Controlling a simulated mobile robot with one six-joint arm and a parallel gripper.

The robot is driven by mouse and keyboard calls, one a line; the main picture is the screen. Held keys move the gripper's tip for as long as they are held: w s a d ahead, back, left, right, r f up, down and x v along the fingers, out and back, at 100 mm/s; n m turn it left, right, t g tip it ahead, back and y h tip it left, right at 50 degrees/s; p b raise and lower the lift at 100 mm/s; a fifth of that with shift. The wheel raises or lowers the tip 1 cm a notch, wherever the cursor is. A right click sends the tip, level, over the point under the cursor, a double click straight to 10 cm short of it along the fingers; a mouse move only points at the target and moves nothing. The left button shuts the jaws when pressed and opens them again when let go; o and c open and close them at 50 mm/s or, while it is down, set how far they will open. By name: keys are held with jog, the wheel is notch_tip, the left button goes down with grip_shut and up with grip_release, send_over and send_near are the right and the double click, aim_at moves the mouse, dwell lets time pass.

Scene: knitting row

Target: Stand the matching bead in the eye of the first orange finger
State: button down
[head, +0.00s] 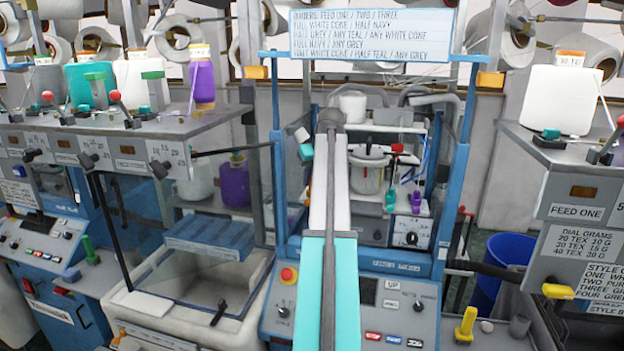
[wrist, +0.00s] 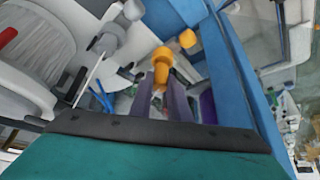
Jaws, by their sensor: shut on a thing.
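My gripper (wrist: 161,88) shows in the wrist view as two dull purple-grey fingers, shut on a small orange piece (wrist: 162,63) at their tips. I cannot tell whether this piece is a bead. A second rounded orange piece (wrist: 187,38) is just beyond, up and to the right; whether the two touch is unclear. In the head view my arm runs up the middle and my gripper cannot be made out at its far end. No eye of an orange finger shows clearly.
A blue frame (head: 463,180) with a sign (head: 372,35) surrounds a white pot (head: 368,170). Yarn cones stand on the left machine (head: 110,140). The right machine (head: 575,210) is labelled FEED ONE. In the wrist view a blue beam (wrist: 232,75) is close on the right.

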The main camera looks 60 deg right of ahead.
jog(key=shift+f, duration=0.6)
dwell(0.7)
jog(key=c, duration=1.6)
grip_release()
jog(key=shift+b, duration=0.3)
jog(key=shift+b+v, duration=2.55)
jog(key=shift+v, duration=4.4)
jog(key=shift+f, duration=0.1)
